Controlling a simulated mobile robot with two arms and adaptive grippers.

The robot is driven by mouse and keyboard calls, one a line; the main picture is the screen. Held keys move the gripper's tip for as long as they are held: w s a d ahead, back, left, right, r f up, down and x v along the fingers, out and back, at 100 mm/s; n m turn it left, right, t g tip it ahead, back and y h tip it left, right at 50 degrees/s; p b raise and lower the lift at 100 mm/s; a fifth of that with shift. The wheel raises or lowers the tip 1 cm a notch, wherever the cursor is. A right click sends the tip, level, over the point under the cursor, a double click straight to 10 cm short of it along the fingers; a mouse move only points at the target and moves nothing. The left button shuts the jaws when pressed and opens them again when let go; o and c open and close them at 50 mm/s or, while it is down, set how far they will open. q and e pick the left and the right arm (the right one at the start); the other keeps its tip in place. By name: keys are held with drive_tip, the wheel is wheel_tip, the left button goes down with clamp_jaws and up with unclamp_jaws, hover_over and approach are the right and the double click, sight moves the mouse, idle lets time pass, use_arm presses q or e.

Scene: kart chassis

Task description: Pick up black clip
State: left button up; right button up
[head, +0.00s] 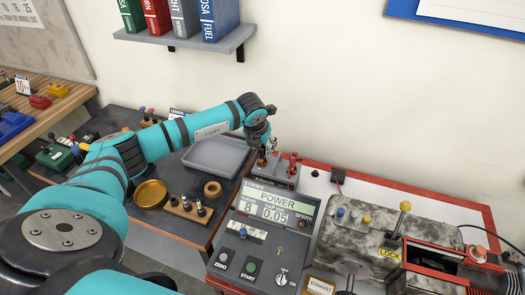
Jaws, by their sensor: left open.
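My left gripper (268,149) reaches in from the left and points down over a small grey block (283,179) behind the grey console. It is open. Its fingers are small and dark in this view, and they cover the left part of the block. A red clip (293,163) stands upright on the block, just right of the gripper. I cannot pick out the black clip clearly; dark shapes at the fingertips blend with the gripper. My right gripper is not in view.
A grey console (266,228) with a POWER display stands in front of the block. A metal chassis part (365,235) with levers lies at the right. An empty grey tray (215,157) and a brass dish (151,193) sit left, below my arm. A shelf (190,38) hangs above.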

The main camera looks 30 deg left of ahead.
use_arm(q)
drive_tip(key=shift+w+f, duration=0.15)
drive_tip(key=shift+f, duration=0.2)
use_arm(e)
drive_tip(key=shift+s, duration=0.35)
use_arm(q)
drive_tip(key=shift+c, duration=0.4)
clamp_jaws()
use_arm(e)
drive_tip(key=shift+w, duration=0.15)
use_arm(q)
drive_tip(key=shift+r, duration=0.15)
